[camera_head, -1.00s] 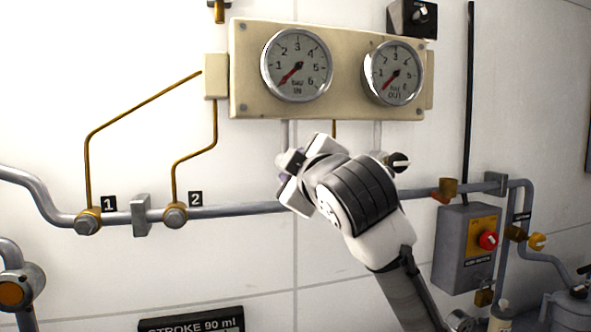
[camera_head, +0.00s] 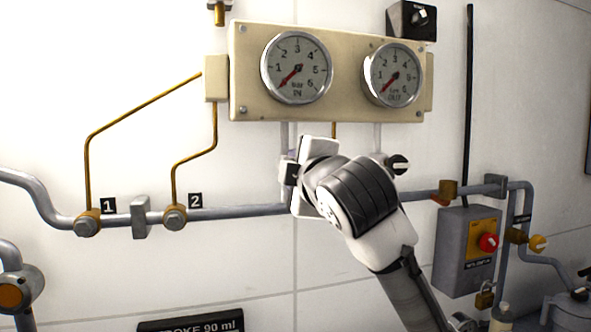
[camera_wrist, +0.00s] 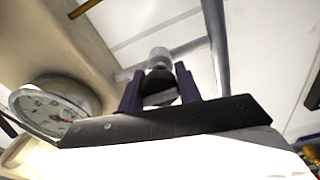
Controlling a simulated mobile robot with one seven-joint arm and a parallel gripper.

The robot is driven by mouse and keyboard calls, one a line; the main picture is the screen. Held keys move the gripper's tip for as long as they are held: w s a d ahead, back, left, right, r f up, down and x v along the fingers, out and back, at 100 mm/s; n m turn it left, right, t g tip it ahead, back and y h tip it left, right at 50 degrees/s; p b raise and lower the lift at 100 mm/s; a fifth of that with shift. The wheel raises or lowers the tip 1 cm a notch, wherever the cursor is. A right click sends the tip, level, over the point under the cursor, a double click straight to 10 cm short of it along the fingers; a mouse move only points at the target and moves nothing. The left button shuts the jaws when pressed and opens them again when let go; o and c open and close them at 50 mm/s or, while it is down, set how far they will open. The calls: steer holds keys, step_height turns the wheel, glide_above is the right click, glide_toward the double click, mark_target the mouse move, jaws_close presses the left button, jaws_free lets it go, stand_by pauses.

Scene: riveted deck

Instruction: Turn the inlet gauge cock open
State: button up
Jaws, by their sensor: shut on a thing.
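The inlet gauge cock sits on the pipe under the IN gauge (camera_head: 297,68), left of the other cock. In the head view my gripper (camera_head: 293,174) is at this cock and covers most of it. In the wrist view the cock's dark knob (camera_wrist: 160,80) with a pale face sits between the two purple fingers of my gripper (camera_wrist: 160,88), which are shut on it. The knob's exact angle is hard to read. The IN gauge also shows in the wrist view (camera_wrist: 50,108); its red needle points low left in the head view.
The OUT gauge (camera_head: 393,75) also reads low. Its black cock (camera_head: 398,165) is close to the right of my wrist. A horizontal pipe (camera_head: 240,211) runs behind my gripper. A grey switch box (camera_head: 466,250) with a red knob is at right.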

steer(key=o, duration=1)
steer(key=shift+s, duration=0.1)
steer(key=b+v, duration=0.4)
steer(key=v, duration=0.9)
steer(key=shift+s, duration=0.35)
steer(key=shift+d, duration=0.15)
